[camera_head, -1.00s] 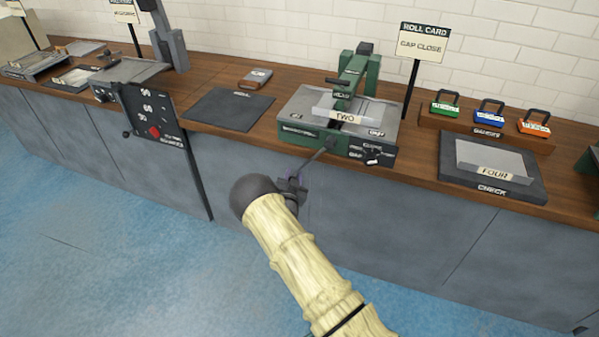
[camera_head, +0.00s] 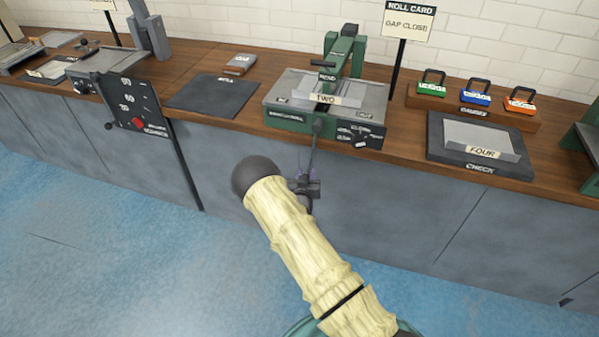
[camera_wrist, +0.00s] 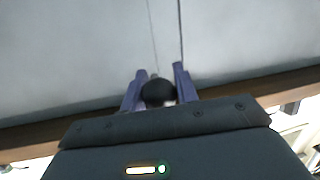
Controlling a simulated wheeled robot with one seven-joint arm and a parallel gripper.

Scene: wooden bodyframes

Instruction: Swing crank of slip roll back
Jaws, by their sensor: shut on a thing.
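The slip roll (camera_head: 318,100) is a green and grey machine on the bench, with a sheet piece labelled TWO (camera_head: 325,98) lying on it. Its thin dark crank (camera_head: 313,148) hangs down from the front face, over the bench's edge. My gripper (camera_head: 310,187) is at the crank's lower end, in front of the grey cabinet. In the wrist view, the purple fingers of my gripper (camera_wrist: 160,90) stand on both sides of a round black knob (camera_wrist: 157,92) and are shut on it. My wrist hides part of the crank's end.
A CHECK tray (camera_head: 478,169) holding a sheet labelled FOUR is to the right, below several coloured gauges (camera_head: 475,96). A dark mat (camera_head: 212,93) lies to the left. The cabinet front (camera_head: 400,200) is close behind my gripper. Blue floor (camera_head: 100,240) is open at left.

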